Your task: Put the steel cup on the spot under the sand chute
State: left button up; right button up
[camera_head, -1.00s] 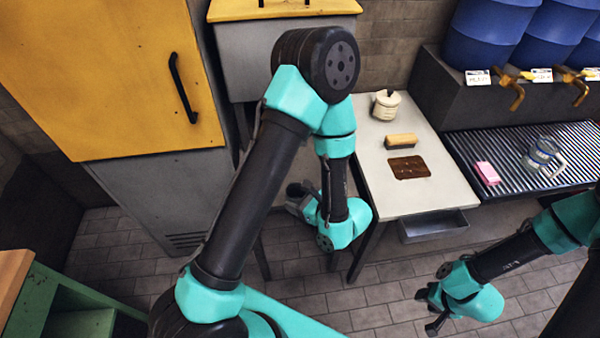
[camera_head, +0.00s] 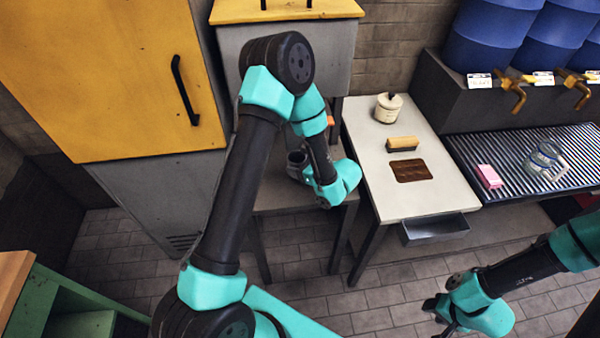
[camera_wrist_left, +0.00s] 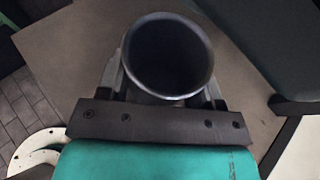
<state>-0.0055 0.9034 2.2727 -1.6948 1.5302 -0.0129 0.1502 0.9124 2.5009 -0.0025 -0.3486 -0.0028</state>
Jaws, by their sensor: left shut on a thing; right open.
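The steel cup (camera_head: 296,158) is dark grey and upright, held over the low grey table (camera_head: 272,199) beneath the yellow-lidded grey hopper (camera_head: 334,62). Its open round mouth (camera_wrist_left: 168,55) faces the left wrist camera, with a finger on either side of it. My left gripper (camera_head: 301,168) is shut on the cup. I cannot tell whether the cup touches the table. The chute and the spot under it cannot be made out; my left arm covers much of that area. My right gripper (camera_head: 438,312) is open and empty above the floor at the lower right.
A pale worktable (camera_head: 390,208) to the right carries a lidded white pot (camera_head: 388,107), a brush (camera_head: 402,144) and a brown patch (camera_head: 411,170). A ribbed drain tray (camera_head: 510,190) holds a pink block (camera_head: 489,175) and a glass jug (camera_head: 545,160). A yellow cabinet (camera_head: 90,80) stands left.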

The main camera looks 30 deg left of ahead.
pick_arm(q)
jog(key=shift+f, duration=1.75)
jog(key=shift+f, duration=0.1)
jog(key=o, duration=1)
jog(key=shift+d, duration=0.1)
jog(key=v, duration=1.2)
